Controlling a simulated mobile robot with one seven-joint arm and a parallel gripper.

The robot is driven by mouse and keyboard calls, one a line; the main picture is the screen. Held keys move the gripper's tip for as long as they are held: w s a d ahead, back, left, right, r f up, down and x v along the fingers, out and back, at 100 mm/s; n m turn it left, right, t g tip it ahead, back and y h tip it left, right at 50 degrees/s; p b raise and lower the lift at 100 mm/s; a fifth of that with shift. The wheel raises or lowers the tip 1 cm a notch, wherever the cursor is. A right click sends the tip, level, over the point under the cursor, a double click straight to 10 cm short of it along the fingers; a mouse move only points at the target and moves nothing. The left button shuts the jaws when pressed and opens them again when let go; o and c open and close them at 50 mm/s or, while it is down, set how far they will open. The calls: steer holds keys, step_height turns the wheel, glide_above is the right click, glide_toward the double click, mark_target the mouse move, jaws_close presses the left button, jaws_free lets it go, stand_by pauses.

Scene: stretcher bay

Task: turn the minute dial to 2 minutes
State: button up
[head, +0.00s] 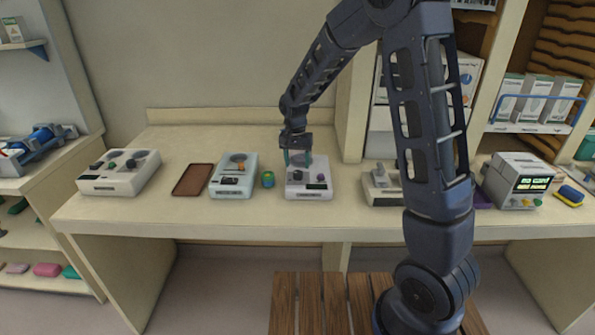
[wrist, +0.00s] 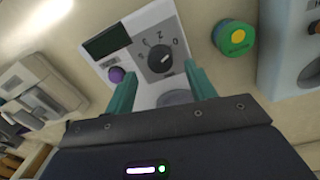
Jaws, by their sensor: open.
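A pale device (head: 309,190) stands on the counter below my gripper. In the wrist view its face (wrist: 130,22) shows a dark grey dial (wrist: 160,58) with numerals around it, including 0 and 2. A light pointer mark shows on the dial, but I cannot tell which numeral it points to. A dark display (wrist: 107,41) and a purple knob (wrist: 116,75) are beside the dial. My gripper (head: 298,160) is over the device; its two green fingers (wrist: 161,88) are apart, one on each side below the dial, with nothing visible between them.
A green and yellow round container (head: 268,180) stands just left of the device. Further left are a blue-white device (head: 233,177), a brown tray (head: 194,179) and another pale device (head: 119,173). To the right are a grey device (head: 381,187) and a monitor (head: 515,181).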

mark_target(298, 172)
steer(key=shift+d+f, duration=0.1)
steer(key=shift+f, duration=1.9)
steer(key=c, duration=1)
